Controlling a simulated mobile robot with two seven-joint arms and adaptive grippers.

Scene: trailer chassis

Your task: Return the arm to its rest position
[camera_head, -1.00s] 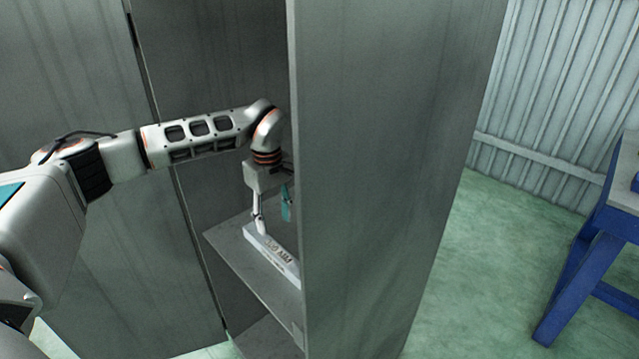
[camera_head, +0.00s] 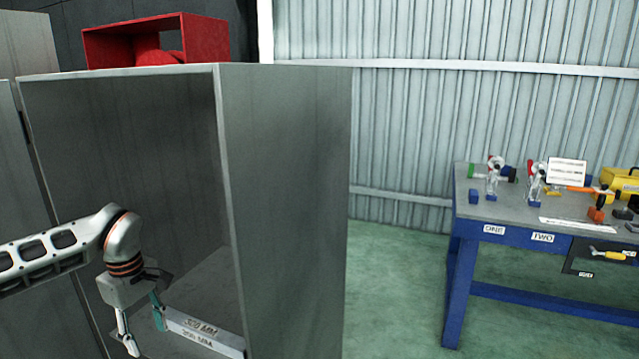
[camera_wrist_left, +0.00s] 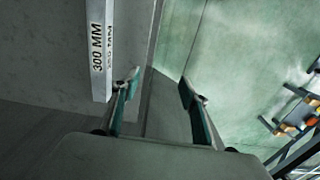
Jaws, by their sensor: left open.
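My left gripper (camera_head: 143,332) is in the open front of the grey cabinet (camera_head: 290,200). Its two fingers are spread with nothing between them, as the left wrist view (camera_wrist_left: 160,82) also shows. A pale bar with millimetre lettering (camera_head: 203,334) lies on the cabinet shelf, just right of the fingers in the head view. In the left wrist view the bar (camera_wrist_left: 101,50) is left of the fingers and apart from them. My right gripper is not in view.
The cabinet's side wall stands close to the right of my left arm. A red open box (camera_head: 105,45) sits on top of the cabinet. A blue workbench (camera_head: 462,230) with tools stands at the right. Green floor (camera_head: 395,290) between them is clear.

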